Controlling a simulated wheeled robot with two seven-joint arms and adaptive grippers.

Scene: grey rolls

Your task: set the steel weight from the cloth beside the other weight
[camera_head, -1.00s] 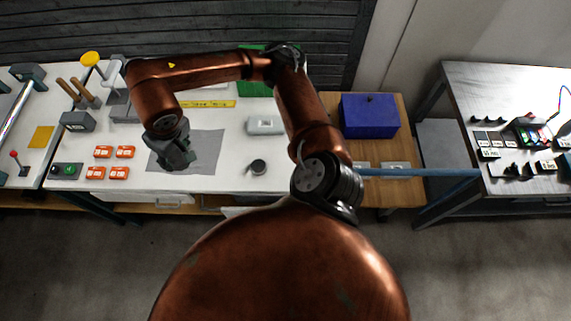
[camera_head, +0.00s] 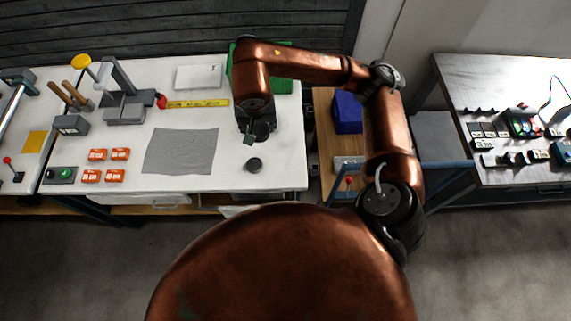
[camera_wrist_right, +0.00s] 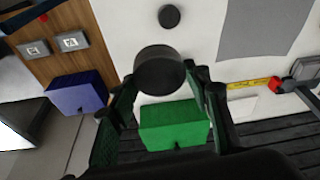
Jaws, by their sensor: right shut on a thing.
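My right gripper (camera_head: 256,135) is shut on a dark round steel weight (camera_wrist_right: 159,72), which sits between its two fingers in the right wrist view. In the head view the gripper hangs over the right part of the white table, and the weight is mostly hidden by it. The other weight (camera_head: 254,165), a short dark cylinder, stands on the table just in front; it also shows in the wrist view (camera_wrist_right: 169,16), with a gap between the two. The grey cloth (camera_head: 181,151) lies bare to the left. My left gripper is not in view.
A green box (camera_head: 284,86) stands behind the gripper. A blue box (camera_head: 348,112) sits on the wooden surface to the right. Orange labelled blocks (camera_head: 116,154) lie left of the cloth. A yellow strip (camera_head: 205,103) lies behind it. The table around the standing weight is clear.

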